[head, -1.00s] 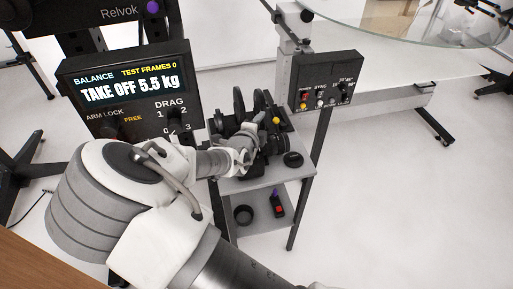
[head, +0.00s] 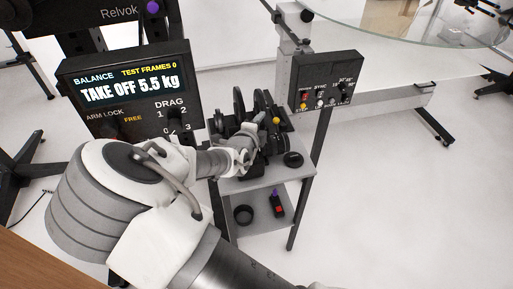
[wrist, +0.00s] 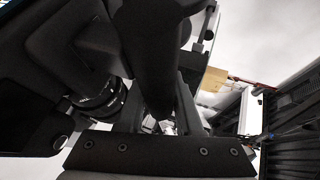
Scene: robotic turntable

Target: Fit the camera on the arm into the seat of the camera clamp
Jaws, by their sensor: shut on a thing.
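My gripper (head: 258,137) reaches into a cluster of black camera equipment (head: 274,141) on top of a small grey cart. In the wrist view my gripper (wrist: 158,100) is shut on a thick dark round bar (wrist: 148,50), which seems to be the camera's handle. The bar runs between the two fingers. A dark body with a ringed, lens-like part (wrist: 103,102) lies left of the fingers. The dark parts overlap, so I cannot make out the camera clamp or its seat, nor whether the camera touches it.
The grey cart (head: 238,185) carries a round black part (head: 293,160) on top; a black ring (head: 243,215) and a small purple-topped item (head: 278,205) are below. A balance display (head: 130,90) stands left, a control box (head: 325,80) right. The glass turntable (head: 420,25) is behind.

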